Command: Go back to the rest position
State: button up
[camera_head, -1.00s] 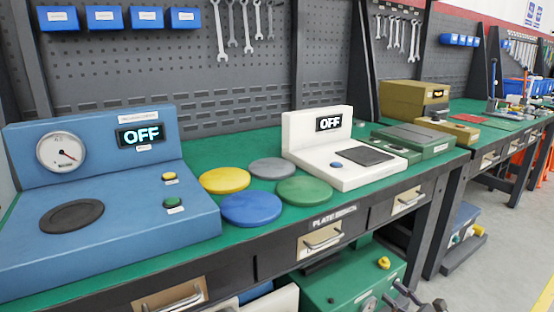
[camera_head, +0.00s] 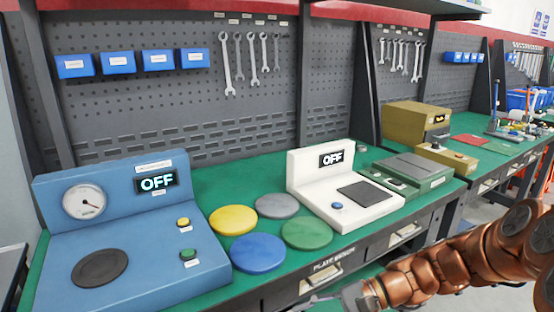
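My copper-coloured arm reaches in from the lower right in the head view. My gripper (camera_head: 322,301) is at the bottom edge, in front of the bench drawers and partly cut off by the frame. I cannot make out whether its fingers are open or shut. No held object shows. On the green bench, the blue tester (camera_head: 125,235) with a dial and the white device (camera_head: 345,188) both read OFF. Between them lie a yellow disc (camera_head: 233,220), a grey disc (camera_head: 277,206), a blue disc (camera_head: 258,253) and a green disc (camera_head: 307,233).
A green device (camera_head: 412,176) and a tan machine (camera_head: 415,120) stand farther right. Wrenches (camera_head: 249,62) and blue bins (camera_head: 131,62) hang on the pegboard. The bench's front edge with its drawers (camera_head: 322,277) lies close to my gripper.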

jog(key=s+r+n+g+h+p, duration=0.25)
jog(key=s+r+p, duration=0.2)
jog(key=s, duration=0.25)
jog(key=s+d+r+n+t+h+p, duration=0.2)
jog(key=s+d+r+n+h+p, duration=0.3)
jog(key=s+d+r+h+p, duration=0.6)
jog(key=shift+s+d+r+t+p, duration=0.4)
jog(key=shift+s+r, duration=0.45)
jog(key=shift+s, duration=0.3)
jog(key=shift+n, duration=0.25)
jog(key=shift+c, duration=0.5)
jog(key=shift+a, duration=0.15)
